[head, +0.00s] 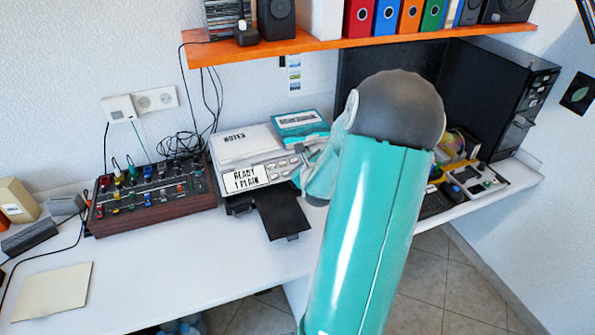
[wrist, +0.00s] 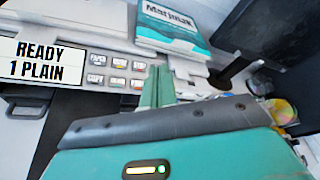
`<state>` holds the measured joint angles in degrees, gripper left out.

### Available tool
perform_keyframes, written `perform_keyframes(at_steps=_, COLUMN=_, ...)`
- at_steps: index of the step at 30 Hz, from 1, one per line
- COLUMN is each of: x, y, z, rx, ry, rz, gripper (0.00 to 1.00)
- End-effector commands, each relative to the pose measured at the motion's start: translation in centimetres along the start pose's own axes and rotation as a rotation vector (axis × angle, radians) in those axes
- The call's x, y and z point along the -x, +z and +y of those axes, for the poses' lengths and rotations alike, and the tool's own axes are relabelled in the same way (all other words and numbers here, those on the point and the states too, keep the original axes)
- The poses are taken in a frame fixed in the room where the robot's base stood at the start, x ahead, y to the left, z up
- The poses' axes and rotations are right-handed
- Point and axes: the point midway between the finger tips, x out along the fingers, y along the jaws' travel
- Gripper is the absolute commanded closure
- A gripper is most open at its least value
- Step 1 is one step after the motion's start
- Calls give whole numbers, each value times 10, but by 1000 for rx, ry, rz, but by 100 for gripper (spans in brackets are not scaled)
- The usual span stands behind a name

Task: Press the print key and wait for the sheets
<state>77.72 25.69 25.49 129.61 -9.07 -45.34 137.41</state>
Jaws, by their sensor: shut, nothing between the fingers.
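A grey-white printer (head: 238,145) stands on the desk. Its display (head: 245,180) reads "READY 1 PLAIN", also in the wrist view (wrist: 38,62). Two rows of small keys (head: 283,170) sit right of the display. In the wrist view the lower-left key (wrist: 95,77) seems to read COPY; the other labels are too small to read surely. My gripper (wrist: 158,72) is shut and empty, its green fingertips just right of the keys; I cannot tell whether they touch the panel. In the head view my arm hides most of it. The black output tray (head: 282,212) shows no sheet.
A teal-covered book (head: 300,123) lies on the printer's right top. A mixer (head: 150,195) with coloured knobs stands left. An orange shelf (head: 360,40) hangs above. A black computer tower (head: 500,95) stands right. The desk's front left is mostly clear, with a cream sheet (head: 53,290).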

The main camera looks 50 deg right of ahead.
Motion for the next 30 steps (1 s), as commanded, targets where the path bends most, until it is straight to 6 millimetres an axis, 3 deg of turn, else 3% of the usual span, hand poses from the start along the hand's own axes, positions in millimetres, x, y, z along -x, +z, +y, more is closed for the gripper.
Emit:
perform_keyframes(at_steps=7, x=-11, y=-8, z=9, rx=0, ry=4, rz=1, gripper=100)
perform_keyframes(at_steps=21, x=-52, y=-38, z=39, rx=1, ry=3, rz=1, gripper=100)
perform_keyframes(at_steps=30, x=-61, y=-44, z=45, rx=2, ry=1, rz=0, gripper=100)
